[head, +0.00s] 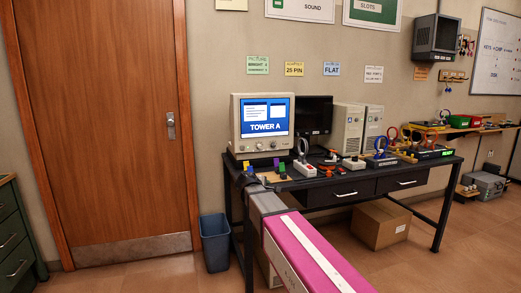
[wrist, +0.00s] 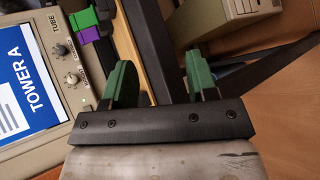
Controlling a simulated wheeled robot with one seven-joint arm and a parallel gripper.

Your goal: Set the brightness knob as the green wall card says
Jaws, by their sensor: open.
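The green wall card (head: 257,65) hangs above the monitor. It reads "PICTURE", "BRIGHT" and "CONTRAST", but its values are too small to read surely. The beige monitor (head: 235,128) stands at the table's left end, its screen lit blue with "TOWER A". A row of small knobs lies under the screen. In the wrist view the monitor lies sideways at left, with an upper knob (wrist: 61,50) and a lower knob (wrist: 72,78) near the word "TUBE". I cannot tell which is brightness. My gripper (wrist: 160,78) is open and empty, its green fingers right of the knobs, apart from them.
Purple and green blocks (wrist: 88,26) sit close beside the monitor front. The black table (head: 333,192) holds switches, cables and two beige towers (head: 357,125). A blue bin (head: 215,243) stands left of the table and a cardboard box (head: 380,225) beneath it. Floor before the door is clear.

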